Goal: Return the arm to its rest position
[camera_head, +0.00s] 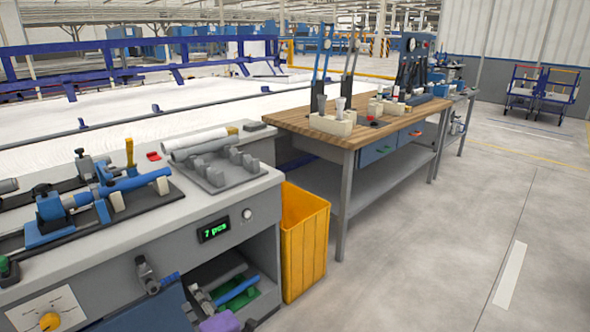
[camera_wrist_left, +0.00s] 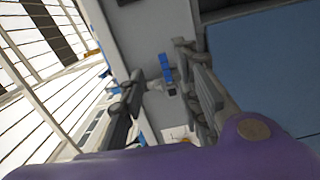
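My left gripper (camera_head: 204,298) is low in front of the bench's open compartment, at the bottom of the head view. Its purple wrist part shows at the picture's bottom edge. In the left wrist view its two dark fingers (camera_wrist_left: 158,88) stand apart with no pipe held between them. A small blue part shows behind the gap, apart from the fingers as far as I can tell. Most of the left arm is out of the picture. My right gripper is in neither view.
The grey workbench (camera_head: 170,220) carries a blue clamping fixture (camera_head: 125,185) and light pipes (camera_head: 203,145) beside a grey holder (camera_head: 215,172). A yellow bin (camera_head: 304,240) stands right of it. A wooden-topped table (camera_head: 340,140) is behind. The floor at right is clear.

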